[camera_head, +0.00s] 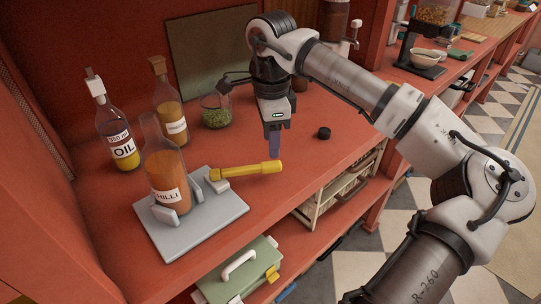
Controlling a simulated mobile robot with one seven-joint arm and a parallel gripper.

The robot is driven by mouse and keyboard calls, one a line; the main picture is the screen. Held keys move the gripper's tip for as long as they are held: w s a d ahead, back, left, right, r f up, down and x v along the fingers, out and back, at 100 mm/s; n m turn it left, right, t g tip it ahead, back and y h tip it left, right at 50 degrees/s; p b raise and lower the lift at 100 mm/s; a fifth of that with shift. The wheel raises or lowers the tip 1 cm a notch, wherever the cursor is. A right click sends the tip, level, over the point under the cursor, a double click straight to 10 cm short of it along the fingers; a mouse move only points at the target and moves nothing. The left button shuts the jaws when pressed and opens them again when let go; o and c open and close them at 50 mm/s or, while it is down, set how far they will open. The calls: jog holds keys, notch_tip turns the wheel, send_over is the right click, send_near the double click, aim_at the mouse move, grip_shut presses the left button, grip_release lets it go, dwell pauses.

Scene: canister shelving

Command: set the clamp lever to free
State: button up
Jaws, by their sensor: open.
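The clamp lever (246,171) is a yellow bar with a thicker end, pointing right from a grey clamp plate (197,233) on the red shelf. Grey jaws of the clamp stand around the base of an orange bottle labelled CHILLI (168,178). Whether they press on it I cannot tell. My gripper (273,153) points down just above the lever's thick right end. The fingers look nearly edge-on here, so the gap between them is hidden. The gripper is open, with nothing visible held in it. Whether a finger touches the lever is unclear.
An oil bottle (123,150), a corked bottle (171,121) and a glass of green herbs (216,116) stand behind the clamp. A small black cap (323,133) lies right of my gripper. A green box (240,275) sits below. The shelf right of the lever is mostly clear.

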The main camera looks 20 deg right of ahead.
aim_at(271, 163)
notch_tip(271, 163, down, 7)
jog(key=shift+r+p, duration=0.2)
jog(key=shift+p, duration=0.25)
grip_shut()
